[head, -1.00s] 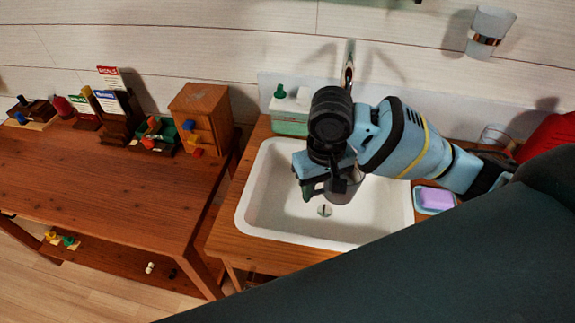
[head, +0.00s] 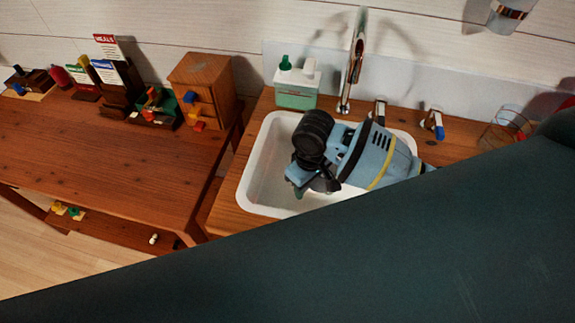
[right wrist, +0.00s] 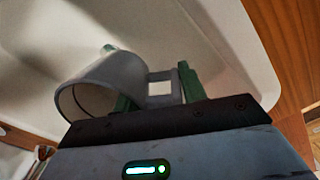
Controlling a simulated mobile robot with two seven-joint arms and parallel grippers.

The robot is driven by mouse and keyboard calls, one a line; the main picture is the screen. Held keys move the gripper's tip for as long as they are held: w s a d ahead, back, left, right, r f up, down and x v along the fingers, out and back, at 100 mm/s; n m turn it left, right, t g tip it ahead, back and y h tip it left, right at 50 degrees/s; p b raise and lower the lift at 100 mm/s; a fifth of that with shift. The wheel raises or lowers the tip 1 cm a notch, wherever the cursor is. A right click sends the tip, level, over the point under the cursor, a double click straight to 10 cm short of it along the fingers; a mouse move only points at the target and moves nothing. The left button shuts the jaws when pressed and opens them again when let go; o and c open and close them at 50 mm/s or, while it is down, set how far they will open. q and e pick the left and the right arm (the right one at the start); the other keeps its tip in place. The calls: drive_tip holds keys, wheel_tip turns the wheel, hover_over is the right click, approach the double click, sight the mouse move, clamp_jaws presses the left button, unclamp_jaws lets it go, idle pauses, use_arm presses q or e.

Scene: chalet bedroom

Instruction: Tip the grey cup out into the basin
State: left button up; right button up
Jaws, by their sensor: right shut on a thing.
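The white basin (head: 256,172) is set in a wooden counter, with my right gripper (head: 308,184) low over it. In the right wrist view the grey cup (right wrist: 108,84) lies tipped on its side, its open mouth facing lower left. My right gripper (right wrist: 158,90) has its green fingers on either side of the cup's square handle (right wrist: 160,87) and is shut on it. Pale basin wall (right wrist: 215,45) fills the background there. In the head view the gripper and wrist hide most of the cup. The cup's inside shows no clear contents. My left gripper is not in view.
A chrome tap (head: 356,60) rises behind the basin. A green-and-white dispenser (head: 296,88) stands at its back left, and a clear glass (head: 505,125) at the right. A wooden table (head: 110,160) with small drawers (head: 203,85) is left. A dark shape covers the lower right.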

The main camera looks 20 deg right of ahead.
drive_tip(key=w+a+n, duration=0.3)
drive_tip(key=w+n, duration=0.2)
drive_tip(key=w, duration=0.1)
drive_tip(key=shift+w+r+n, duration=0.2)
drive_tip(key=shift+w+n, duration=0.1)
drive_tip(key=shift+w, duration=0.05)
drive_tip(key=shift+s+h, duration=0.1)
drive_tip(key=shift+h, duration=0.2)
